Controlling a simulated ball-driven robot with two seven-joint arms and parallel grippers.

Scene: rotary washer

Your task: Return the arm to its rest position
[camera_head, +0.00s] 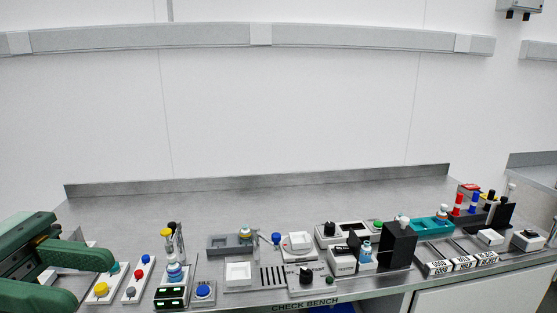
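My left gripper (94,279) is at the left edge of the head view, over the left end of the bench. Its two green fingers point right and stand apart, with nothing seen between them. I cannot tell whether the fingers touch the nearer panel. My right gripper is not in view.
A grey rail (200,37) runs along the wall.

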